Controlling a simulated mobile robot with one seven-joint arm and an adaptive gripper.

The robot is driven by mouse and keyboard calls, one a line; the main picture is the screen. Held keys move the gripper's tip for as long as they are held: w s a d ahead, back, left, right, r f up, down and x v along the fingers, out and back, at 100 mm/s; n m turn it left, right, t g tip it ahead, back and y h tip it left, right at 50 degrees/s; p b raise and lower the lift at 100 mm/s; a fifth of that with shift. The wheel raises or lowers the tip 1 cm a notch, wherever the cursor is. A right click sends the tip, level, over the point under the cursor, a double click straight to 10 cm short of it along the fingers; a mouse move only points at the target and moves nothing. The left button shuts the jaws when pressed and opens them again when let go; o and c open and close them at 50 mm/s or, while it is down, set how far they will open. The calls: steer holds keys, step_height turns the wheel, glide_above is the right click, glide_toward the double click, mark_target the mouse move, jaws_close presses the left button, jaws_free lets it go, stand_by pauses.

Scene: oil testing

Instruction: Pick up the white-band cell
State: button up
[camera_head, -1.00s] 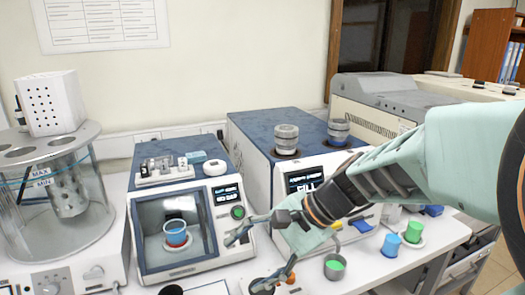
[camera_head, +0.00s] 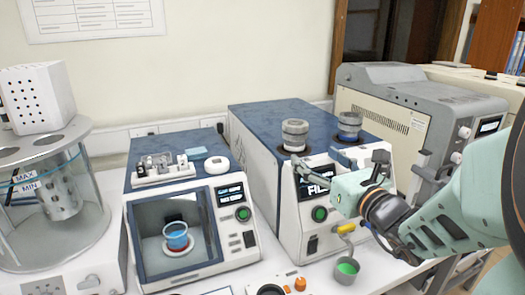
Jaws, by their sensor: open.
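The white-band cell (camera_head: 294,134) is a grey cylinder with a pale band. It stands upright in the top of the middle blue-and-white machine (camera_head: 262,122), at its left position. A similar cell with a blue band (camera_head: 349,127) stands to its right. My gripper (camera_head: 340,162) is open and empty in front of the machine, just below the level of the two cells. Its left finger reaches up close to the base of the white-band cell; whether it touches cannot be told.
A glass bath (camera_head: 40,215) stands at far left. A large grey instrument (camera_head: 420,100) stands close on the right.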

mark_target(300, 142)
steer(key=x, duration=0.5)
steer(key=shift+w, duration=0.2)
steer(key=x, duration=0.1)
steer(key=p+x, duration=0.1)
steer(key=x, duration=0.2)
steer(key=shift+a+r+p, duration=0.2)
steer(key=shift+r+p, duration=0.15)
steer(key=shift+w+a, duration=0.2)
steer(key=shift+w, duration=0.35)
steer(key=shift+c, duration=0.5)
steer(key=shift+r, duration=0.1)
steer(key=c, duration=1.4)
steer(key=shift+o, duration=0.2)
steer(key=shift+r, duration=0.1)
